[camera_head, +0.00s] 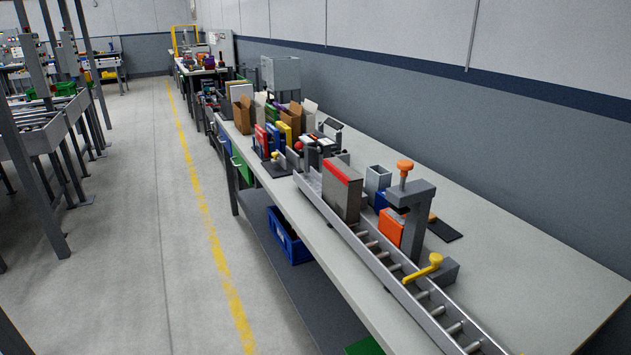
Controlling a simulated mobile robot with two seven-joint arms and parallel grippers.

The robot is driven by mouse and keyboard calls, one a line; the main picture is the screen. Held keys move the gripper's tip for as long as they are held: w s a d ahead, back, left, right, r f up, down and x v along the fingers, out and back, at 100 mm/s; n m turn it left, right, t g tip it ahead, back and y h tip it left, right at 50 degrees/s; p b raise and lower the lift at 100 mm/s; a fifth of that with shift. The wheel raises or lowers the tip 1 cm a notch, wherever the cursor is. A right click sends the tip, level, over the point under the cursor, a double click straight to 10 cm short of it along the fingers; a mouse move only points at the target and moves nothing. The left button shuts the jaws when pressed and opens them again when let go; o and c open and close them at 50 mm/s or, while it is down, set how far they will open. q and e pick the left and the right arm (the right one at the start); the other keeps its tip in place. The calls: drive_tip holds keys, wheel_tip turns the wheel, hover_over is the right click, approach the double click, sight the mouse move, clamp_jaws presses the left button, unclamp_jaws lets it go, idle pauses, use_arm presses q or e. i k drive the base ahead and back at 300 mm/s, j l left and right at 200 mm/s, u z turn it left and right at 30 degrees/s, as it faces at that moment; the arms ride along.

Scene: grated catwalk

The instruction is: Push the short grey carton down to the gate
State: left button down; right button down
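A grey-brown carton (341,195) with a red band along its top stands upright on the roller track (396,269), near the track's far end. Farther down the track, towards me, a grey upright frame with an orange knob (404,166) stands at its right edge. A yellow lever (424,270) on a grey block reaches over the rollers there. I cannot tell for sure which of these is the gate. The rollers between the carton and the yellow lever look clear. Neither of my grippers is in view.
Right of the track are an orange box (390,227), a grey open-topped box (377,180) and a dark flat pad (443,230). Several cartons and coloured binders crowd the bench behind. A blue crate (288,240) sits on the lower shelf. The aisle floor (150,220) is clear.

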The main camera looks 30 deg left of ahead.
sight(346, 202)
drive_tip(key=j+z, duration=0.25)
drive_tip(key=j, duration=0.7)
drive_tip(key=i+j+z, duration=0.15)
drive_tip(key=j, duration=0.3)
drive_tip(key=j+z, duration=0.1)
drive_tip(key=j, duration=0.35)
drive_tip(key=i+j+z, duration=0.15)
drive_tip(key=j, duration=0.45)
drive_tip(key=i+j+z, duration=0.2)
drive_tip(key=j, duration=0.45)
drive_tip(key=j+z, duration=0.15)
drive_tip(key=j, duration=0.45)
